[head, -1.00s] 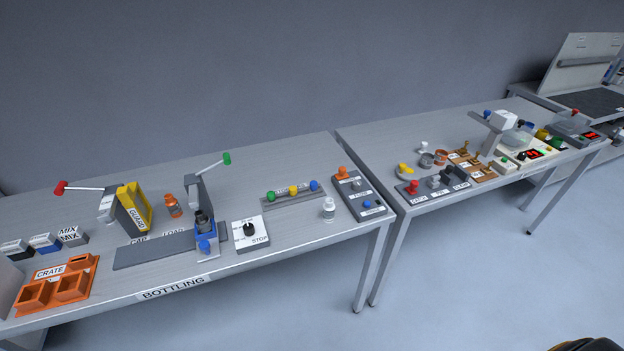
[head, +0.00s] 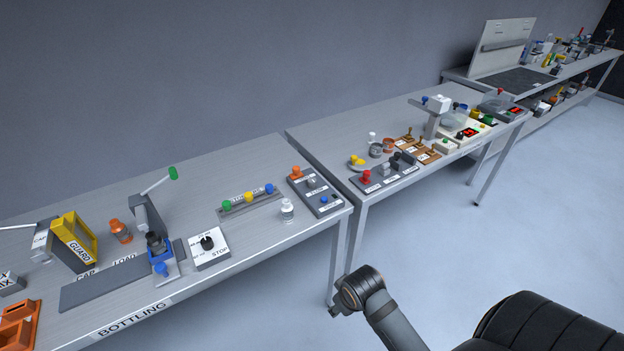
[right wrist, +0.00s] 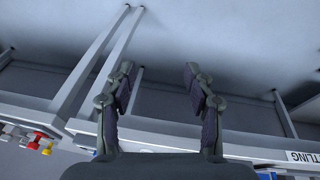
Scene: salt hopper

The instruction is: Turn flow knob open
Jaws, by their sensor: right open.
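I cannot read a flow label on any knob. A black dial knob (head: 207,242) sits on a white plate (head: 221,257) marked STOP, near the front of the bottling table. Small red (head: 366,176) and black (head: 397,157) knobs stand on a grey panel on the second table. A clear rounded vessel (head: 460,118) is farther back there; I cannot tell if it is the hopper. My right gripper (right wrist: 158,75) is open and empty in the right wrist view, with the tables upside down beyond it. My left gripper is not in view.
The bottling table (head: 120,236) and second table (head: 325,134) stand end to end with a narrow gap. A white bottle (head: 287,210) stands near the bottling table's front edge. A third table with a dark mat (head: 515,81) is farther back. The floor in front is clear.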

